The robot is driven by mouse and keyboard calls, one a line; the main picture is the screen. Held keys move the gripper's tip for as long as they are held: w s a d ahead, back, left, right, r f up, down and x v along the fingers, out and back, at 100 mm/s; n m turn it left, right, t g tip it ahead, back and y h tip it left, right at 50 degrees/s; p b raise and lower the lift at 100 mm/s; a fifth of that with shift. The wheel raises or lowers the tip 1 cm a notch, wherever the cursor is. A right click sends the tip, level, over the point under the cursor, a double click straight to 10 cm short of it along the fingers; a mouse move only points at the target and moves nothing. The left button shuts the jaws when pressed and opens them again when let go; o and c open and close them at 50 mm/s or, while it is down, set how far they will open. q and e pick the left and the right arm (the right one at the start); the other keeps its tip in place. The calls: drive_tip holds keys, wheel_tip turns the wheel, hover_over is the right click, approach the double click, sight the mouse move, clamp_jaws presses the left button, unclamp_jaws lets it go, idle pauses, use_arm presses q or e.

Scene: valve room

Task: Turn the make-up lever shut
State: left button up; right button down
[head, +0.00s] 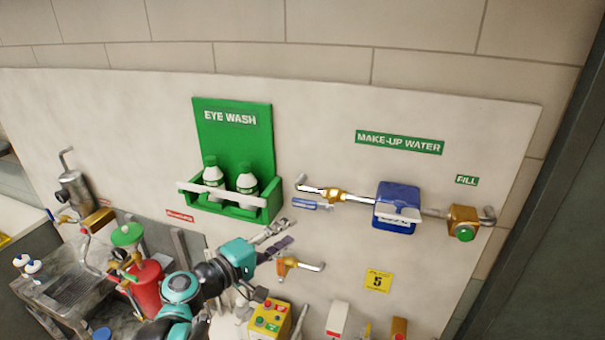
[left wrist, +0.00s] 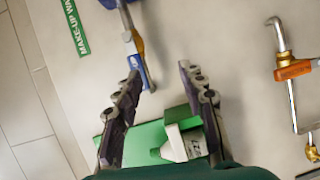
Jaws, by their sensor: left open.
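The make-up lever has a blue handle (head: 312,204) that lies roughly along the pipe, just below it, under the MAKE-UP WATER sign. Its brass valve body (head: 335,195) sits on the chrome pipe left of a blue meter box (head: 397,205). The lever handle (left wrist: 142,72) also shows in the left wrist view, ahead of the fingers, with the brass body (left wrist: 138,42) above it. My left gripper (head: 284,234) is open and empty, below and left of the lever, apart from it. Its two fingers (left wrist: 161,75) stand wide in the left wrist view. My right gripper is not in view.
A green eye wash holder (head: 232,135) with two bottles stands out from the wall, left of the lever and above my arm. A brass tap (head: 285,266) is just below my gripper. A red container (head: 147,285) stands at lower left.

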sight(301, 205)
use_arm(q)
drive_tip(key=shift+n+t, duration=0.5)
drive_tip(key=shift+n, duration=0.1)
drive_tip(key=w+d+r, duration=0.1)
drive_tip(key=w, duration=0.1)
drive_tip(key=w+d+r, duration=0.1)
drive_tip(key=w, duration=0.2)
drive_tip(key=w+d+r+p, duration=0.1)
drive_tip(key=w, duration=0.1)
drive_tip(key=shift+w+d+r, duration=0.15)
drive_tip(key=shift+w+d, duration=0.15)
clamp_jaws()
